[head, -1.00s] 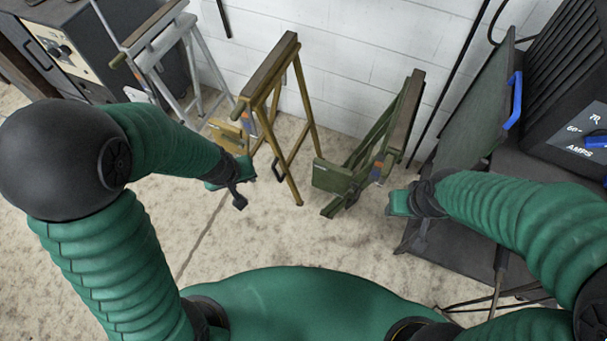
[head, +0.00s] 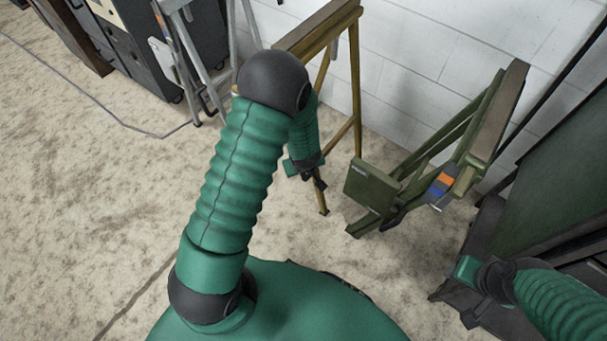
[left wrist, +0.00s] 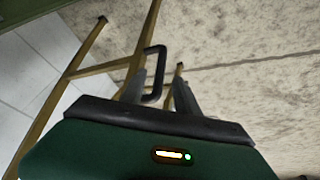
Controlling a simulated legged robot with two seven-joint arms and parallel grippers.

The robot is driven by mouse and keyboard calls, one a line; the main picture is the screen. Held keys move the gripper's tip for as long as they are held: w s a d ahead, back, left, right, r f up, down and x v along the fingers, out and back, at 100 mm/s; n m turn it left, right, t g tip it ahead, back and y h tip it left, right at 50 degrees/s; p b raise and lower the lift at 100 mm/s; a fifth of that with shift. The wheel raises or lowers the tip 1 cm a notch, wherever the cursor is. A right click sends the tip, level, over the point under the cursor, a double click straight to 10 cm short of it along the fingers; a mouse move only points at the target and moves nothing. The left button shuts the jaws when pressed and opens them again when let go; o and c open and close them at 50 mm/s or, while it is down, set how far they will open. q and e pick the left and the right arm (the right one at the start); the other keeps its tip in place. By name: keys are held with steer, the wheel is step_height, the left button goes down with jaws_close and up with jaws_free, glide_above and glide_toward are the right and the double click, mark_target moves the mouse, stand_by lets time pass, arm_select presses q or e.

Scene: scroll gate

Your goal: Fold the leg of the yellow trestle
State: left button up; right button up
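The yellow trestle (head: 355,85) stands upright near the wall, its brown top beam (head: 318,25) upper centre in the head view. My left arm hides part of its legs. The left wrist view shows its yellow legs and crossbar (left wrist: 105,66) and a black handle (left wrist: 161,60). My left gripper (head: 317,183) is low in front of the trestle. In the left wrist view its fingers (left wrist: 158,98) are apart, with the handle between them; I cannot tell whether they touch it. My right gripper (head: 474,305) is at lower right, away from the trestle; its finger opening is unclear.
A grey trestle (head: 185,60) and a dark cabinet (head: 140,30) are at the upper left. A dark green panel (head: 550,180) is at the right.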

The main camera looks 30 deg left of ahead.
arm_select(q)
steer(key=b+x, duration=0.3)
steer(key=x, duration=0.4)
steer(key=shift+w+a+f, duration=0.1)
steer(key=shift+f, duration=0.2)
jaws_close()
stand_by(0.9)
